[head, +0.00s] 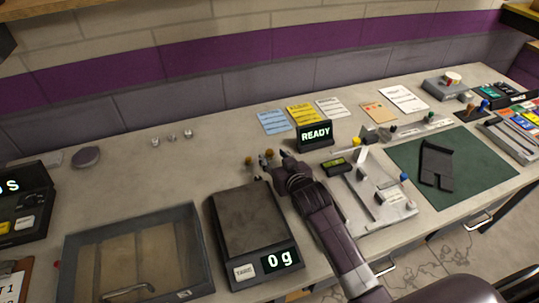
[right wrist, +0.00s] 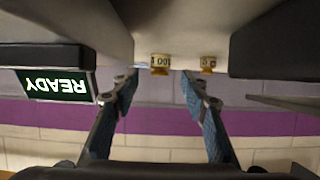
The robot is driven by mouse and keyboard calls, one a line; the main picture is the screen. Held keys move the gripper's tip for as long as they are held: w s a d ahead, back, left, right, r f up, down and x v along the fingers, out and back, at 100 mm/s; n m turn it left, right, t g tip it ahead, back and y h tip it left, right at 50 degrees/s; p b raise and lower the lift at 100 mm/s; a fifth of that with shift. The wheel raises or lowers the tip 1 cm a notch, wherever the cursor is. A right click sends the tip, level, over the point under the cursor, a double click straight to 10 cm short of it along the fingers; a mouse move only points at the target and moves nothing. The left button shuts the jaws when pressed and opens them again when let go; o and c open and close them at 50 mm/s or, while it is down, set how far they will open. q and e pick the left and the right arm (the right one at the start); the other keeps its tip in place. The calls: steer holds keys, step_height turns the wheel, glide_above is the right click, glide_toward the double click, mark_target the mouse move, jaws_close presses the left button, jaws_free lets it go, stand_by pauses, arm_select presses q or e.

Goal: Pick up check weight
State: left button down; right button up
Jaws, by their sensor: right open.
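Two small brass check weights show behind the scale, one at the left (head: 248,161) and one close to my right gripper's fingertips (head: 269,154). In the right wrist view, which is upside down, one weight (right wrist: 160,65) carries a label that seems to read 100. It appears between the fingers. The other weight (right wrist: 208,65) is beside it, near one finger, its label too small to read. My right gripper (head: 273,160) is open and empty, with blue pads (right wrist: 160,92). I cannot tell how far the weights are beyond the fingertips. My left gripper is not in view.
The black scale (head: 247,220) reads 0 g, left of my right arm. A READY display (head: 315,135) stands close right of the gripper. A slotted fixture (head: 378,207) and a green mat (head: 490,170) lie right. A grey tray (head: 187,232) is left. The back-left table is mostly clear.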

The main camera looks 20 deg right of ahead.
mark_target(270, 153)
steer(key=shift+x, duration=2.2)
steer(key=shift+c, duration=0.3)
jaws_close()
